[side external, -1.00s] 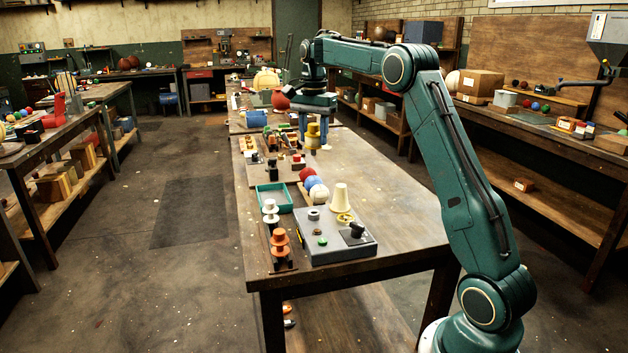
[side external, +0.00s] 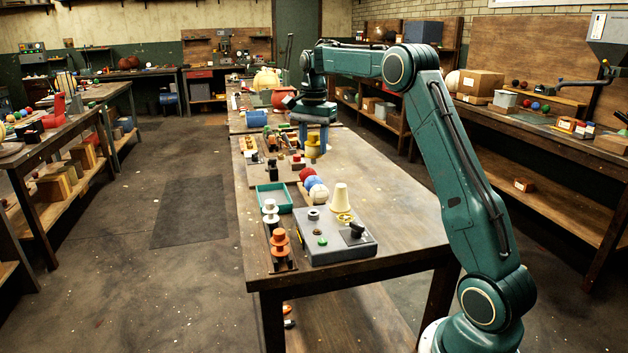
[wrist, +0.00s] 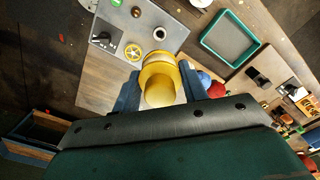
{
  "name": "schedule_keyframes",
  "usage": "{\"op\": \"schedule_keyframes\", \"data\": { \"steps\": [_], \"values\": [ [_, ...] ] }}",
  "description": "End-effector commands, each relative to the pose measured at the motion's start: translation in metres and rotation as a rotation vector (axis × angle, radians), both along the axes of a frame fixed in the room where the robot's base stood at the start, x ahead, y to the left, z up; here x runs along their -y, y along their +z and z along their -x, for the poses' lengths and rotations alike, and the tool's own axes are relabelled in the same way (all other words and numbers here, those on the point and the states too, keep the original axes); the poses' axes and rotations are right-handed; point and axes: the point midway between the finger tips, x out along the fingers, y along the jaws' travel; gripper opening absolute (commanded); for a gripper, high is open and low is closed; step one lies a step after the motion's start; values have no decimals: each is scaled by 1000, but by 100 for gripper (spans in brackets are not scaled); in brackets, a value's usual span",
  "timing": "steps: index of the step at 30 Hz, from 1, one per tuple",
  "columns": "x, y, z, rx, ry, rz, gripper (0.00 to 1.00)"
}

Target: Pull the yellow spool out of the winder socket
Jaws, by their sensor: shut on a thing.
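The yellow spool (side external: 313,147) is between the fingers of my gripper (side external: 312,133), out over the far part of the table and well apart from the grey box. In the wrist view the spool (wrist: 160,88) sits between the two blue fingers of my gripper (wrist: 159,74), which is shut on it. The grey winder box (side external: 340,246) stands at the near end of the table, with a black knob, a green button and a yellow wheel. A ring-shaped socket (side external: 314,214) on its top looks empty; it also shows in the wrist view (wrist: 160,33).
A cream cone (side external: 341,197) stands beside the box. Red, blue and cream balls (side external: 313,183) lie in a row. A teal tray (side external: 273,198), white spools (side external: 270,211) and orange spools (side external: 279,241) line the left edge. The table's right side is bare.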

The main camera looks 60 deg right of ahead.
Motion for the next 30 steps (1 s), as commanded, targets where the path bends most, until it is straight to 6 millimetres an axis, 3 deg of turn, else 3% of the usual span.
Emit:
{"op": "schedule_keyframes", "data": {
  "steps": [30],
  "values": [
    [0,-25,0,-1,0,-1,19]
  ]
}}
